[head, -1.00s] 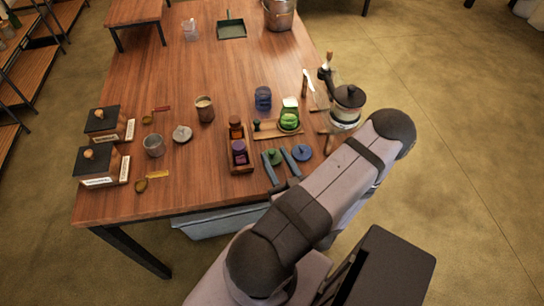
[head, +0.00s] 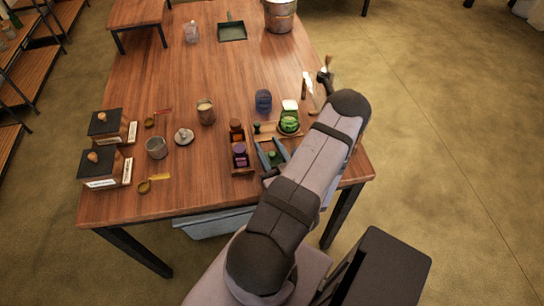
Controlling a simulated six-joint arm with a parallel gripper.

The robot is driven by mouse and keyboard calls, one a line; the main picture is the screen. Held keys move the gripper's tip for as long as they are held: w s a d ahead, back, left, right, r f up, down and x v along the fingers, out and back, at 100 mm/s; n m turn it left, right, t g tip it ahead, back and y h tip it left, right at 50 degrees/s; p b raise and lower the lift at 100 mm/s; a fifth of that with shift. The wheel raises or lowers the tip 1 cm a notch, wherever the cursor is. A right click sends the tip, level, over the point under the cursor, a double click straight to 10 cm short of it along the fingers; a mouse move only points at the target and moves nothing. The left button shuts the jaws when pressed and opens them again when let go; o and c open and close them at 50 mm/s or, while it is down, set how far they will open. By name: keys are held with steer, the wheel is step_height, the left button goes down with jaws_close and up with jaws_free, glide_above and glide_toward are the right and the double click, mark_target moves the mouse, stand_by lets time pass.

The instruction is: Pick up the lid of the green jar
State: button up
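The green jar (head: 289,121) stands upright near the right edge of the table, with a pale top. My forearm hides the table just to the right of the lid.
A wooden holder with brown and purple bottles (head: 239,158) stands close to the left of my gripper. A blue jar (head: 263,99) is behind it. Cups and lidded boxes (head: 99,168) are on the left.

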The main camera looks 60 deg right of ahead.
steer(key=shift+w+d, duration=0.35)
steer(key=shift+w, duration=0.2)
jaws_close()
steer(key=shift+r, duration=0.15)
